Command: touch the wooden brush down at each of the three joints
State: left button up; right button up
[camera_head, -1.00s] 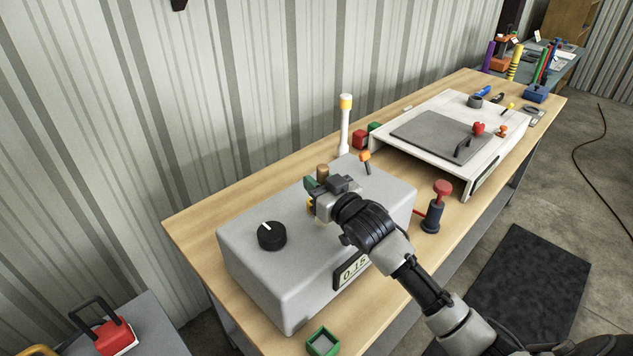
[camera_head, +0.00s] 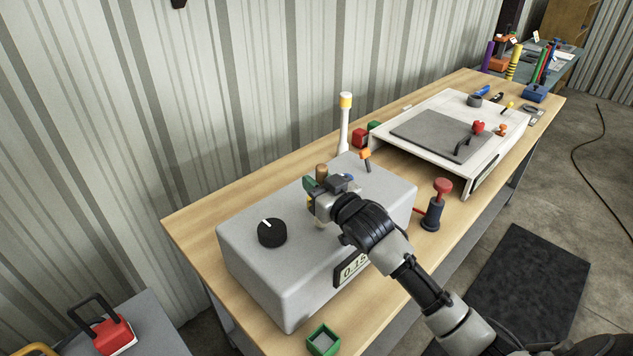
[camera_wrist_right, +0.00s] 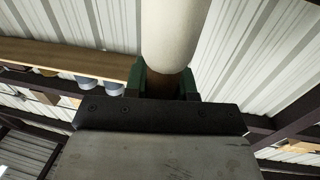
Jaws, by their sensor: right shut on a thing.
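My right gripper (camera_head: 316,190) is over the top of the grey box (camera_head: 285,285), with its green-sided fingers shut on the wooden brush. The brush's brown end (camera_head: 322,171) rises above the fingers in the head view, and a pale part shows just under the gripper, close to the box top. Whether it touches the box is hidden. In the right wrist view the brush (camera_wrist_right: 172,38) is a thick pale cylinder with a brown part between the green fingers (camera_wrist_right: 165,84). I cannot make out the three joints. My left gripper is not in view.
The box carries a black dial (camera_head: 272,233), a display (camera_head: 352,268) and an orange-topped peg (camera_head: 366,160). A red-topped black stand (camera_head: 436,205), a white column (camera_head: 344,125) and a white panel unit (camera_head: 400,157) stand nearby on the wooden bench. A green tray (camera_head: 322,341) is at the front.

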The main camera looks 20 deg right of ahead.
notch_tip(320, 180, up, 7)
jog(key=p, duration=0.7)
jog(key=shift+a, duration=0.1)
